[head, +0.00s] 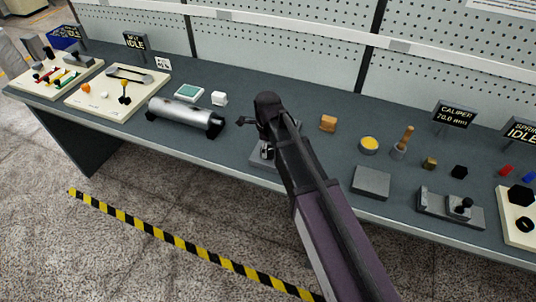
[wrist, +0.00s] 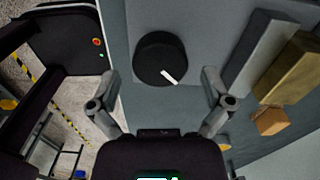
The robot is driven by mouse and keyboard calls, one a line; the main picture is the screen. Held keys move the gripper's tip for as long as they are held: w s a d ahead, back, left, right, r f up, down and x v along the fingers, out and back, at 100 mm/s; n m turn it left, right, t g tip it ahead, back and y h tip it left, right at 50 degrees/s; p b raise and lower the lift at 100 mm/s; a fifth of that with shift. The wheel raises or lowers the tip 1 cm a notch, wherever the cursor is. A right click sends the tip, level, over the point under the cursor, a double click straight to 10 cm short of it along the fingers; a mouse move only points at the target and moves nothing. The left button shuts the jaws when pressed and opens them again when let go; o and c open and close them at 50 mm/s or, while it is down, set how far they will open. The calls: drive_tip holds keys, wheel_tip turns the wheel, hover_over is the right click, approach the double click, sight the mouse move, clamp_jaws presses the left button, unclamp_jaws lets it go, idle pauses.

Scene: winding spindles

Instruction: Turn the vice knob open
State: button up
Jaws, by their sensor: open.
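The vice knob (wrist: 161,58) is a round black knob with a white pointer line aimed to the lower right in the wrist view. It sits on a grey plate. My gripper (wrist: 160,77) is open, with one finger on each side of the knob and visible gaps between them and it. Beside the knob to the right are a grey block (wrist: 258,48), likely a vice jaw, and a brass-coloured block (wrist: 291,68). In the head view my arm hides most of the vice (head: 258,158), including the knob.
On the bench (head: 225,150), a silver cylinder (head: 185,113) lies left of the vice. An orange block (head: 328,123), a yellow-topped dish (head: 369,144) and a grey plate (head: 371,181) stand to the right. A perforated panel (head: 285,45) rises behind the bench.

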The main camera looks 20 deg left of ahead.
drive_tip(key=shift+f+b, duration=0.65)
drive_tip(key=shift+f, duration=0.25)
drive_tip(key=c, duration=1)
